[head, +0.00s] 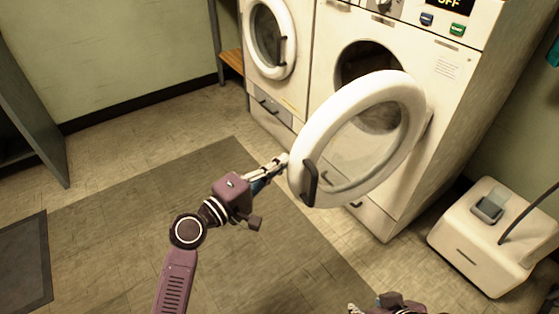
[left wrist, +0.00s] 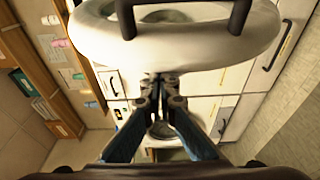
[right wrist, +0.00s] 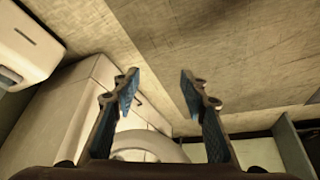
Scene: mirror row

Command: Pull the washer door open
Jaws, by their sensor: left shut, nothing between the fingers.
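The washer door (head: 398,92), a thick white ring with round glass, stands swung wide open from the right-hand washer (head: 325,70). Its dark handle (head: 310,183) is on the door's free edge, toward me. My left gripper (head: 284,160) is shut and empty, with its tips at the left rim of the door, beside the handle and not around it. In the left wrist view the closed tips (left wrist: 160,82) sit just below the door rim (left wrist: 180,48); I cannot tell whether they touch it. My right gripper (right wrist: 158,82) is open and empty; only part shows at the head view's bottom edge.
A second washer with a closed round door (head: 270,38) stands to the left. A white box-like unit with a hose (head: 490,240) stands on the floor at right. A dark mat (head: 220,165) covers the floor in front, which is clear. A grey cabinet (head: 25,110) is at far left.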

